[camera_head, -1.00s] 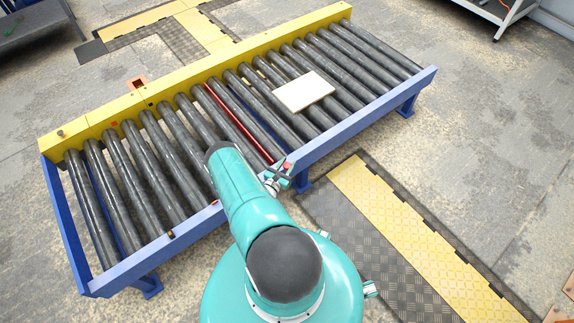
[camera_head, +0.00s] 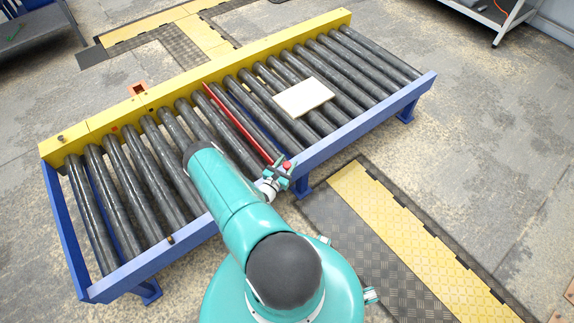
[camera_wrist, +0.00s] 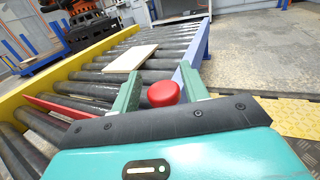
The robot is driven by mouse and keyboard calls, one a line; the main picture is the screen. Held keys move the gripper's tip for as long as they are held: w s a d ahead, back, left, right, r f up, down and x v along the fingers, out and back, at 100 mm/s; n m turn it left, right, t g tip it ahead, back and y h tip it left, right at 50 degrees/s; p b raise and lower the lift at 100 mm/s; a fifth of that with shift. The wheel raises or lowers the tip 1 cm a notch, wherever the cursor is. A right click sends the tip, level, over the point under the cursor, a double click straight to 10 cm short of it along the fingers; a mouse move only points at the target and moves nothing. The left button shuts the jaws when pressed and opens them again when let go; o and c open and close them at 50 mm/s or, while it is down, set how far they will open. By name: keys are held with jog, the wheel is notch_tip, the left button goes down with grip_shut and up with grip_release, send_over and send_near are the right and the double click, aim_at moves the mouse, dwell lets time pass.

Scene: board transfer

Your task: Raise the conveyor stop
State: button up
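The conveyor stop (camera_head: 238,121) is a long red bar between two dark rollers. It stands raised, with its red face showing above the roller tops; in the wrist view the red stop (camera_wrist: 52,106) is at the left. The red knob (camera_wrist: 163,93) is just in front of my palm, between my two green fingers. The exact finger contact is partly hidden.
A pale board (camera_head: 303,97) lies flat on the rollers to the right of the stop. The conveyor has a yellow far rail (camera_head: 190,84) and a blue near rail (camera_head: 350,126). A black and yellow floor mat (camera_head: 395,232) lies to the right of my base.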

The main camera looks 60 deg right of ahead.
jog(key=shift+o, duration=0.5)
jog(key=shift+f, duration=0.1)
jog(key=shift+a, duration=0.3)
jog(key=w+a, duration=0.1)
jog(key=a, duration=1.2)
jog(key=shift+a, duration=0.1)
